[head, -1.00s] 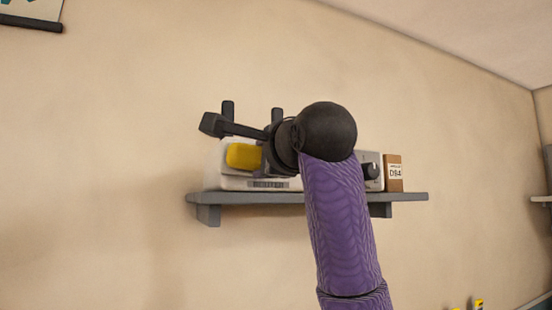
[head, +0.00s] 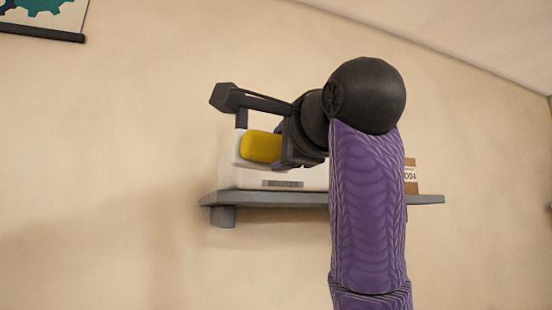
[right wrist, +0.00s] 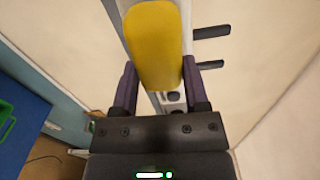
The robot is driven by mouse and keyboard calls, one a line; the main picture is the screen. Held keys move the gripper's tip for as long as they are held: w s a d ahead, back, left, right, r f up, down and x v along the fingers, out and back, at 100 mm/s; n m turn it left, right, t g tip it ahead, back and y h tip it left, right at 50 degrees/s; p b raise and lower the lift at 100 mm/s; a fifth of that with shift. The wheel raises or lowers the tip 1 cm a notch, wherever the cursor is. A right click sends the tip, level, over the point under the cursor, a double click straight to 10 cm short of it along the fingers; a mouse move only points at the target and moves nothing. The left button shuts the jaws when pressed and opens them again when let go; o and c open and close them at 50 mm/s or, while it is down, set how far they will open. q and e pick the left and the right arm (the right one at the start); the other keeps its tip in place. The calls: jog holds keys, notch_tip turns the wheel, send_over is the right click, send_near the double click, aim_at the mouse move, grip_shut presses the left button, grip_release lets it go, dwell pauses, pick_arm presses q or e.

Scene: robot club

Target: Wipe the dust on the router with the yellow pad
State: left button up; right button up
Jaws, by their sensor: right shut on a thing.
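My right gripper (head: 287,150) is shut on the yellow pad (head: 262,147), which sticks out to the left in the head view. The router (head: 240,180) is a white box with a barcode label and dark antennas, on a grey wall shelf. The pad overlaps the router's front in the head view; I cannot tell whether they touch. In the right wrist view the pad (right wrist: 154,42) stands between the fingers, with two antennas (right wrist: 211,32) to its right. My arm hides the router's right part. I cannot make out any dust. My left gripper is not in view.
The grey shelf (head: 425,199) holds a brown box (head: 411,175) at its right end, partly behind my arm. A framed poster (head: 45,18) hangs at the upper left. The wall left of the shelf is bare. A blue surface (right wrist: 25,115) shows in the right wrist view.

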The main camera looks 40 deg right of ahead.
jog(key=b+v, duration=0.1)
jog(key=v, duration=0.2)
dwell(0.4)
dwell(0.5)
